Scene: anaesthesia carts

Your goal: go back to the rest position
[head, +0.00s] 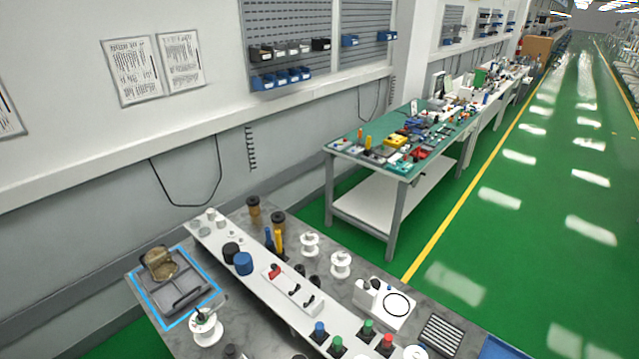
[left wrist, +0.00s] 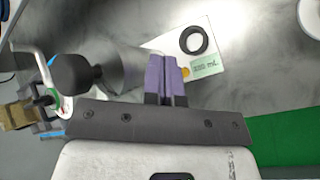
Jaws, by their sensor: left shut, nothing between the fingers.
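My left gripper (left wrist: 166,76) shows in the left wrist view. Its two purple fingers are pressed together with nothing between them, over a grey tabletop (left wrist: 245,65). A white card (left wrist: 172,42) with a black ring (left wrist: 194,40) and a green label (left wrist: 207,66) lies beyond the fingertips. How far the fingers are above the table I cannot tell. Neither of my grippers shows in the head view. My right gripper is in no view.
A round black knob (left wrist: 72,73) is close left of the fingers. In the head view, a grey tray (head: 195,298), white spools (head: 206,328) and a long white shelf (head: 258,290) crowd the near bench. Green floor (head: 500,240) is clear at right.

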